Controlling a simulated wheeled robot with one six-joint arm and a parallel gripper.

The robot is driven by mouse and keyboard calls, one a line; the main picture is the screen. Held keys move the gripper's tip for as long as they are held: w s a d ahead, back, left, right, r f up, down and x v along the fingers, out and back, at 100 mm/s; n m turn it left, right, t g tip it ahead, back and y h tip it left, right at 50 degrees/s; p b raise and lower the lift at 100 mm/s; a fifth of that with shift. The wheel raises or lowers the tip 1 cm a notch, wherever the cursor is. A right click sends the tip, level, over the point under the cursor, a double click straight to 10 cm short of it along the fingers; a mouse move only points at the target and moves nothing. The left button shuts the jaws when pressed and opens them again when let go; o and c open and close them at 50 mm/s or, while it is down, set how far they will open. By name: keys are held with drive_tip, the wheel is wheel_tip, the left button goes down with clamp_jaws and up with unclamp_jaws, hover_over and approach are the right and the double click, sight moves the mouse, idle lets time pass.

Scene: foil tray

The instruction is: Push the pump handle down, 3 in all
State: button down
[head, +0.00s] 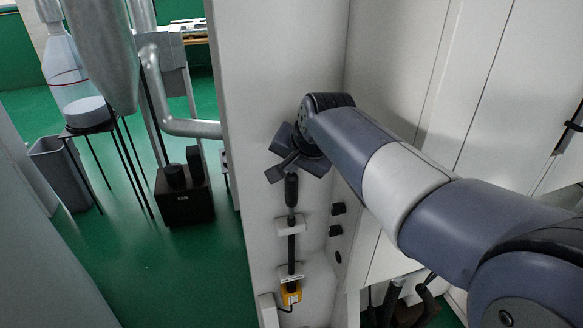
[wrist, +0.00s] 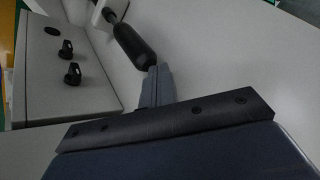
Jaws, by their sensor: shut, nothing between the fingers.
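The pump handle (head: 291,190) is a black grip on top of a thin dark rod that runs down the pale wall panel through a white bracket (head: 290,225). In the wrist view the black grip (wrist: 134,46) lies just beyond my fingertips. My gripper (head: 286,164) is shut and empty, right above the grip's top end. In the wrist view my gripper's closed fingers (wrist: 158,70) meet or nearly meet the end of the grip; I cannot tell whether they touch. The lower end of the rod is near a yellow box (head: 291,293).
Black knobs (head: 338,208) sit on the panel to the right of the rod; they also show in the wrist view (wrist: 73,74). White cabinet walls (head: 490,90) stand close on the right. Green floor with a black box (head: 184,203) and a grey bin (head: 62,172) lies left.

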sight(292, 176)
drive_tip(key=shift+f+b, duration=1.05)
drive_tip(key=shift+f, duration=0.45)
idle(0.8)
drive_tip(key=shift+r, duration=0.1)
drive_tip(key=shift+r+p, duration=2.45)
drive_tip(key=shift+r, duration=0.5)
wheel_tip(292, 176, up, 5)
drive_tip(key=p, duration=0.4)
idle(1.2)
